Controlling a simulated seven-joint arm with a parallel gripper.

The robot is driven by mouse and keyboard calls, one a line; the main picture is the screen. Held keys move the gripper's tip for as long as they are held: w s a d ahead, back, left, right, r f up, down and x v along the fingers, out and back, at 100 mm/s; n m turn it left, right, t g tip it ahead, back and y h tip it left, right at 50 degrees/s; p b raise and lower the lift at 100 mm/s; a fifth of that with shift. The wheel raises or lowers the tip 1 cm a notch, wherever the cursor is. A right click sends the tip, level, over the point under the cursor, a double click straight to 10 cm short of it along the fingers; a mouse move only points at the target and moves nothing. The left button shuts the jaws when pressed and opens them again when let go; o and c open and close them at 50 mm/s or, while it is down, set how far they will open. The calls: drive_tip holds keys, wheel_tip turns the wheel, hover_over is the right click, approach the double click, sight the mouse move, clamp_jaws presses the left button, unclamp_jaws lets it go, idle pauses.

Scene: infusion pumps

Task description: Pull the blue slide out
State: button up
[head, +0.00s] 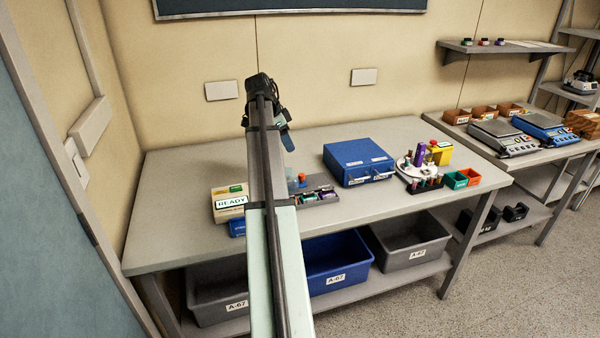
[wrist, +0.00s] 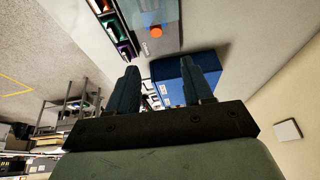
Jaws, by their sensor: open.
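My gripper (head: 287,140) is above the middle of the bench, partly hidden by my arm in the head view. In the wrist view its two dark fingers (wrist: 160,88) are apart with nothing between them. A blue box (head: 357,163) with white labels and handles on its front stands right of the gripper; in the wrist view the box (wrist: 205,67) shows behind the fingers. A smaller blue part (head: 237,227) shows under the cream READY box (head: 229,204), left of my arm. I cannot tell which blue part is the slide.
A low tray (head: 318,198) of coloured items lies beside my arm, with an orange knob (head: 302,177) near it. A round white rack (head: 412,168), a yellow box (head: 440,153) and small green and orange bins (head: 456,181) stand at the right. The bench's back left is clear.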

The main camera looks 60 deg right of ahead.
sight(302, 174)
drive_tip(key=x, duration=1.3)
drive_tip(key=shift+s+a+f, duration=0.1)
drive_tip(key=shift+a+f, duration=0.2)
drive_tip(key=shift+f, duration=0.2)
drive_tip(key=shift+c, duration=0.4)
clamp_jaws()
